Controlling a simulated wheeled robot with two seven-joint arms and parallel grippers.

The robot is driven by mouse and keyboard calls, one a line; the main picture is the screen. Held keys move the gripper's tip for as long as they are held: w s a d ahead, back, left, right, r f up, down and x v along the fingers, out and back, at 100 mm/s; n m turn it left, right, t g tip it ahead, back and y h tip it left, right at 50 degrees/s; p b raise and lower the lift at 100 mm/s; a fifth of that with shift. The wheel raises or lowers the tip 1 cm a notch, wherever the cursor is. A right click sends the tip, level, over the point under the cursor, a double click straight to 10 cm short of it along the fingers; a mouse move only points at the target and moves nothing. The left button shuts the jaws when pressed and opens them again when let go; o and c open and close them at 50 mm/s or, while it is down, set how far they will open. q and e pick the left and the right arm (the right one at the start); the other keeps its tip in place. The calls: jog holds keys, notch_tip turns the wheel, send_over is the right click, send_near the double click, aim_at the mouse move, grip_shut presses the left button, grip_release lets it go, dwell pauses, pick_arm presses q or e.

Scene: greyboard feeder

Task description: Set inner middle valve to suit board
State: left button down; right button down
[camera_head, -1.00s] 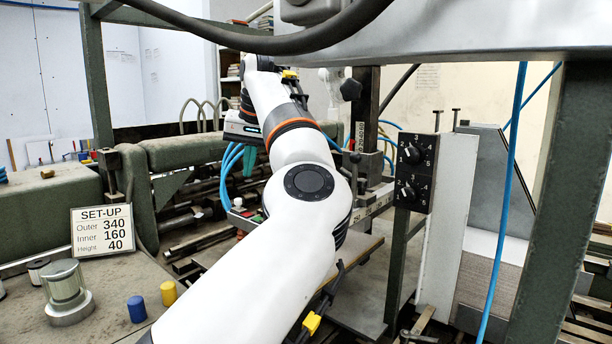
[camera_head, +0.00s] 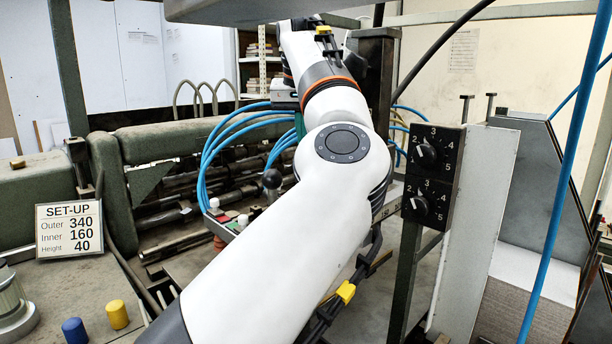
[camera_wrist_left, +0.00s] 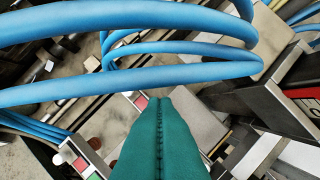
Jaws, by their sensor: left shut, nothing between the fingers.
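My left gripper (camera_wrist_left: 160,102) is shut and empty; its teal fingers point among blue hoses (camera_wrist_left: 130,62) in the wrist view. In the head view my arm hides most of it. A row of small white, red and green buttons or valves (camera_head: 222,214) sits on a bar left of my arm; a similar row (camera_wrist_left: 82,164) shows at lower left in the wrist view. I cannot tell which is the inner middle valve. The set-up sign (camera_head: 69,229) reads Outer 340, Inner 160, Height 40. My right gripper is not in view.
A black panel with two numbered dials (camera_head: 435,179) stands right of my arm. A stack of grey board (camera_head: 510,300) is at the lower right. A black ball-headed lever (camera_head: 272,180) is beside the arm. Blue and yellow cylinders (camera_head: 75,330) stand at lower left.

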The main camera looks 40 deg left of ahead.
pick_arm(q)
jog(key=shift+f, duration=0.1)
jog(key=x, duration=1)
jog(key=s+d, duration=0.2)
jog(key=s, duration=0.1)
jog(key=shift+s+d+p, duration=0.1)
jog(key=shift+d+p, duration=0.2)
jog(key=shift+p, duration=0.05)
